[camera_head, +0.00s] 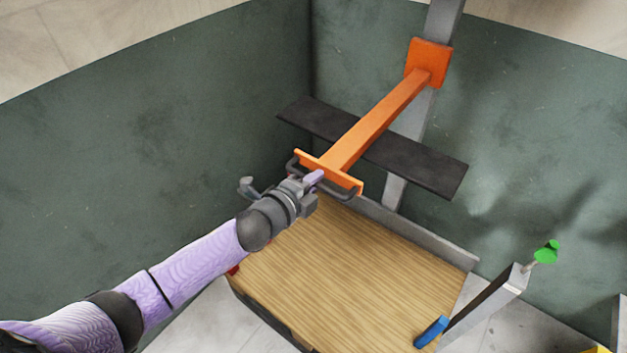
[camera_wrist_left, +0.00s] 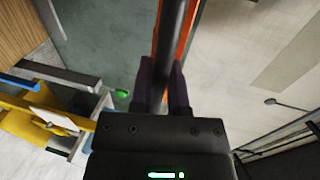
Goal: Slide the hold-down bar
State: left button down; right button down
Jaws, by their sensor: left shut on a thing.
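The orange hold-down bar (camera_head: 375,122) runs from an orange sleeve (camera_head: 428,63) on the grey upright post (camera_head: 412,118) to an orange end plate with a dark handle (camera_head: 345,192). A black foam pad or plate (camera_head: 430,165) lies across under the bar, above the wooden bed. My left gripper (camera_head: 312,182) is at the handle in the head view. In the left wrist view its two purple fingers (camera_wrist_left: 160,85) are shut on the dark handle (camera_wrist_left: 172,40), with the orange plate (camera_wrist_left: 187,40) behind it. My right gripper is not in view.
The wooden bed (camera_head: 350,270) lies below the bar with a grey back rail (camera_head: 415,237). A post with a green knob (camera_head: 545,252) and a blue piece (camera_head: 431,331) stand at right. Dark green walls (camera_head: 150,150) close in the left and back.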

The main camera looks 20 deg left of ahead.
pick_arm(q)
jog(key=shift+r, duration=0.1)
jog(key=c, duration=0.7)
grip_release()
jog(key=shift+c, duration=0.2)
jog(key=shift+o, duration=0.5)
jog(key=v, duration=1)
